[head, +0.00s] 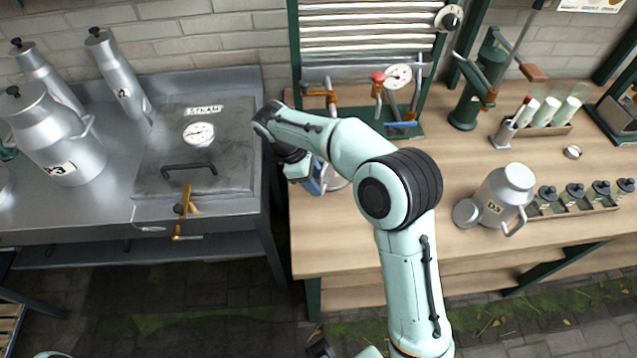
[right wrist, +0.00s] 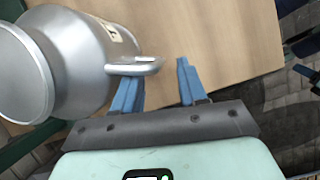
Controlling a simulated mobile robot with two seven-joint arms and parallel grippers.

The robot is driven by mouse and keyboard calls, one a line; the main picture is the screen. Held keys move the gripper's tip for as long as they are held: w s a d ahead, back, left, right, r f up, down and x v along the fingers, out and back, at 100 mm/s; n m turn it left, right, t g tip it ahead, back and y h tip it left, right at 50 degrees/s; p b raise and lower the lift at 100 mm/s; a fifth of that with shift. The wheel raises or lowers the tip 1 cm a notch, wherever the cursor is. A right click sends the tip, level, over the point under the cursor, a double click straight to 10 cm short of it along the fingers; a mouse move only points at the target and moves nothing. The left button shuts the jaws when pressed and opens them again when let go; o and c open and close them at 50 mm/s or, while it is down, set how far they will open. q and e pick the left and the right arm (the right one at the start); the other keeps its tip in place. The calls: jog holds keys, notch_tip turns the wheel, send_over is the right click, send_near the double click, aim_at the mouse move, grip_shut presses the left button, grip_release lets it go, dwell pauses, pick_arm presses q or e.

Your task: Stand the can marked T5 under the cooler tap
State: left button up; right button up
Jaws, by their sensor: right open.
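A silver can (right wrist: 85,60) with a pale label stands on the wooden bench; its mark is too small and turned to read for sure. In the head view only a sliver of this can (head: 338,181) shows behind my right arm. My right gripper (right wrist: 157,88) is open, with its blue fingers close to the can's handle (right wrist: 135,67). The handle reaches over the left finger in the wrist view; I cannot tell if they touch. The gripper (head: 317,178) is mostly hidden in the head view. The cooler (head: 365,38) has an orange tap (head: 319,93) and a red-topped tap (head: 377,86).
A steel steam chest (head: 195,150) and milk cans (head: 55,140) are at left. A green pump (head: 478,90) stands at the back. The bench between is partly clear.

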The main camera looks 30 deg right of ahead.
pick_arm(q)
jog(key=shift+w+r+p, duration=0.3)
jog(key=shift+r+p, duration=0.2)
jog(key=shift+r, duration=0.15)
jog(key=shift+w+r+p, duration=0.3)
jog(key=shift+r+p, duration=0.15)
jog(key=shift+r, duration=0.15)
pick_arm(e)
jog(key=v, duration=0.9)
jog(key=shift+r, duration=0.15)
